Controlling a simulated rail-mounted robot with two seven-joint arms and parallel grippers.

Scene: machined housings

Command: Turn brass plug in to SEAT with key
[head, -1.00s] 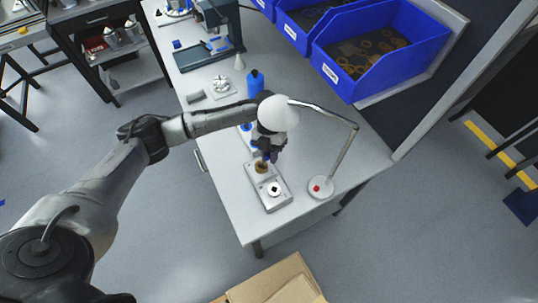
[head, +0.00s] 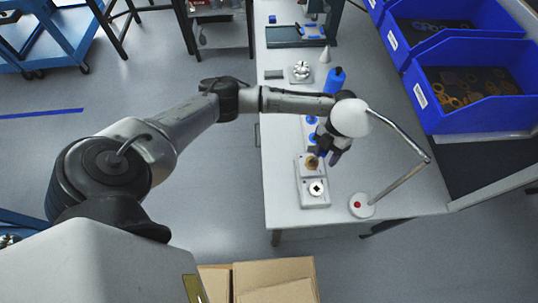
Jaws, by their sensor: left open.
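The brass plug (head: 312,162) shows as a small brown-gold round part on the upper half of a pale housing plate (head: 302,186) on the bench. A white disc with a dark cross-shaped mark (head: 316,188) is on the same plate, nearer the bench's front edge. My left gripper (head: 327,154) is open, its dark fingers just above and to the right of the plug. I cannot tell whether they touch it. The lamp head partly covers the wrist. I cannot make out a key. My right gripper is not in view.
A desk lamp (head: 350,117) arches over the bench, its base (head: 361,205) right of the plate. A blue bottle (head: 335,78) and another fixture with blue parts (head: 311,120) stand behind. Blue bins (head: 470,92) line the right side. The bench front-left is clear.

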